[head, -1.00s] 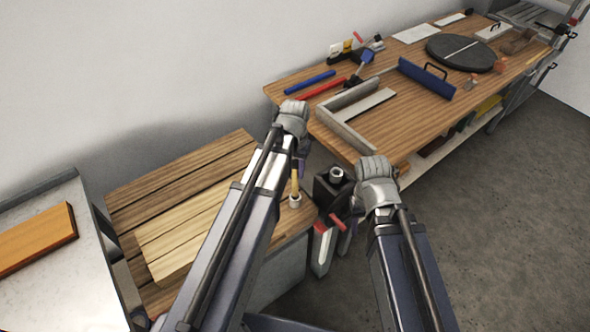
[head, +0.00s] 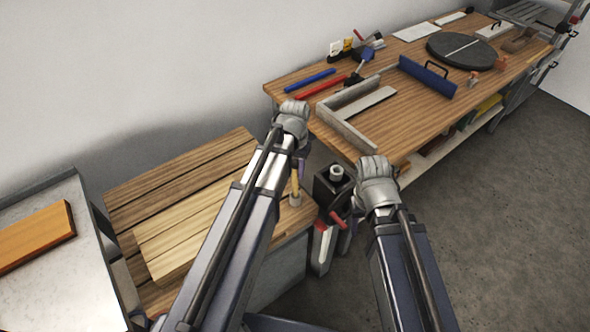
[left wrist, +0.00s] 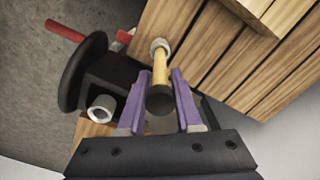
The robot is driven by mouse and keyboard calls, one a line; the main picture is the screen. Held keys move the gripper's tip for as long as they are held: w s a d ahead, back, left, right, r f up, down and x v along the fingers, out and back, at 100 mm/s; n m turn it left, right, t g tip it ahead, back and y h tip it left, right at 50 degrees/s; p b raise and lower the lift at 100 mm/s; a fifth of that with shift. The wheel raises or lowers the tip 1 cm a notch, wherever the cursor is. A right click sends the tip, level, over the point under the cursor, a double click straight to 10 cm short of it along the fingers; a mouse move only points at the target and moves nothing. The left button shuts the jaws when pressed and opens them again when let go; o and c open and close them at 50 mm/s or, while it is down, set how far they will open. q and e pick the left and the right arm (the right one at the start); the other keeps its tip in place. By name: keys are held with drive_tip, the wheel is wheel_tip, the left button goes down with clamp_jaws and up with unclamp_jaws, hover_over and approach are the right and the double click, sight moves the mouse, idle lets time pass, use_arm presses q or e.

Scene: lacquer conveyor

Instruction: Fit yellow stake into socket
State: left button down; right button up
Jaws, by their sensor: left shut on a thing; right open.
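The yellow stake (left wrist: 160,72), with a dark round head, is between the purple fingers of my left gripper (left wrist: 158,97), which is shut on it. Its far end meets a small pale ring-shaped socket (left wrist: 160,44) on the wooden surface; how deep it sits is hidden. In the head view the stake (head: 295,183) looks upright over the pale socket (head: 295,199) near the bench corner, beside my left gripper (head: 301,168). My right gripper (head: 343,238) is open, low beside the bench, mostly hidden by my own wrist.
A black block with a pale hollow cylinder (head: 336,173) stands right of the socket; the cylinder also shows in the left wrist view (left wrist: 102,108). A red bar (left wrist: 65,30) and a dark disc (left wrist: 83,72) are near it. A long workbench (head: 395,135) holds tools behind.

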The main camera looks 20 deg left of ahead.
sight(295, 163)
use_arm(q)
drive_tip(key=shift+f+b, duration=1.9)
drive_tip(key=shift+f, duration=0.05)
drive_tip(key=c, duration=0.5)
unclamp_jaws()
drive_tip(key=shift+r, duration=0.15)
wheel_tip(295, 163, up, 8)
drive_tip(key=p, duration=0.8)
drive_tip(key=shift+f, duration=0.2)
drive_tip(key=s+d+m, duration=0.1)
drive_tip(key=s+d, duration=0.2)
drive_tip(key=s, duration=0.1)
drive_tip(key=s+d+m, duration=0.1)
drive_tip(key=s+d, duration=0.3)
drive_tip(key=s, duration=0.1)
drive_tip(key=s+d+m+y, duration=0.1)
drive_tip(key=s+d, duration=0.2)
drive_tip(key=s, duration=0.2)
drive_tip(key=shift+s+d+r, duration=0.1)
drive_tip(key=shift+d, duration=0.15)
